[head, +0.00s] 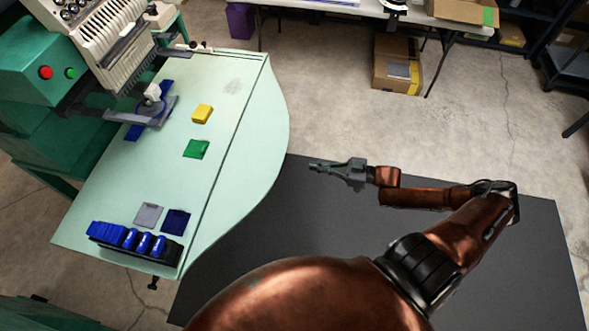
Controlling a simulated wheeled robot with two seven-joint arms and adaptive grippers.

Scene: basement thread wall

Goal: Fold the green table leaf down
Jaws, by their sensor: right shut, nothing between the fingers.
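The pale green table leaf (254,135) is the curved right-hand part of the machine table, right of a dark seam. It looks level with the main table top (165,190). My right gripper (312,166) is shut and empty. In the picture it lies just right of the leaf's curved edge, with its fingers pointing left at the leaf. I cannot tell its height relative to the leaf, and a gap shows between them. The leaf's underside and any support are hidden. My left gripper is not in view.
On the main top lie a yellow block (202,114), a green piece (196,149), grey and navy squares (149,215), and a black rack (135,245) of blue spools. The embroidery machine (95,45) stands at the upper left. A dark mat (520,235) covers the floor at right.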

